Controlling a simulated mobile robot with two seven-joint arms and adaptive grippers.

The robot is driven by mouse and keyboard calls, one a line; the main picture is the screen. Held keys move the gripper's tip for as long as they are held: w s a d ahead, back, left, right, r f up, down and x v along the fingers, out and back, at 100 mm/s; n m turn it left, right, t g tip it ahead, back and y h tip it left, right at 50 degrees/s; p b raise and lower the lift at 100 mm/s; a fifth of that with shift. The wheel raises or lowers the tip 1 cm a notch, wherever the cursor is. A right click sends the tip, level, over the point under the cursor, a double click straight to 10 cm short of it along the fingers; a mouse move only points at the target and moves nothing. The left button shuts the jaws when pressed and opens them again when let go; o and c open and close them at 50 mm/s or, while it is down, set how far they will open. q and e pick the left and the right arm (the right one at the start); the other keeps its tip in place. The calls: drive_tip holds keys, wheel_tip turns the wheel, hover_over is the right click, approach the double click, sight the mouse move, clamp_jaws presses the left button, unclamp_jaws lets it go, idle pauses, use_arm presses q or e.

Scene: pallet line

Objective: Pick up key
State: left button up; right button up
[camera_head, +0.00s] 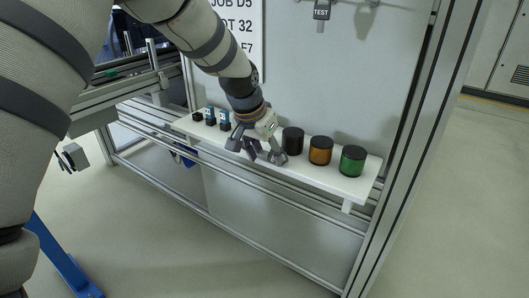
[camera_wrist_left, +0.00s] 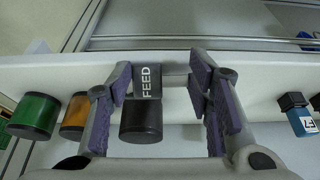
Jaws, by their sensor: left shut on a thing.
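A dark grey tag marked FEED (camera_wrist_left: 147,82) lies between the fingers of my left gripper (camera_wrist_left: 162,85) in the wrist view, above the white shelf. The gripper is shut on this key tag; a narrow grey part runs from the tag towards the right-hand finger. In the head view my left gripper (camera_head: 257,154) is low at the shelf, just left of the black jar, and its fingers hide the tag. Another tag, marked TEST (camera_head: 321,10), hangs on the back panel at the top. My right gripper is not in view.
The white shelf (camera_head: 335,180) holds a black jar (camera_head: 293,141), an orange jar (camera_head: 320,151) and a green jar (camera_head: 352,161) to the right of the gripper. Small blue-labelled items (camera_head: 210,116) stand to its left. A metal post (camera_head: 403,150) bounds the right side.

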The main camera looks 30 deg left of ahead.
use_arm(q)
drive_tip(key=shift+s+f, duration=0.1)
drive_tip(key=shift+f, duration=0.1)
drive_tip(key=o, duration=1.2)
drive_tip(key=shift+r, duration=0.1)
drive_tip(key=v, duration=1.2)
